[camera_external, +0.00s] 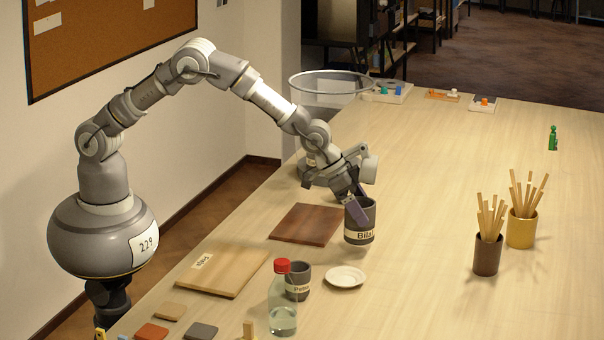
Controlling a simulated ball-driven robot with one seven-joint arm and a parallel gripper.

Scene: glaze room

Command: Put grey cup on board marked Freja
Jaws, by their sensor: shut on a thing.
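My gripper (353,203) is shut on the rim of a dark grey cup (361,231) labelled "Bilal". The cup is upright, right of a dark reddish-brown board (307,225); I cannot tell whether its base touches the table. A second grey cup (298,287), with a label that seems to read "Petra", stands nearer the camera, partly hidden by a bottle. A light wooden board (222,275) lies at the table's left edge with a small label, too small and turned to read surely. No label shows on the dark board.
A clear bottle with a red cap (283,310) stands beside the light board. A white saucer (345,277) lies below the held cup. Brown (487,256) and yellow (521,230) pots of sticks stand at right. The table's middle is clear.

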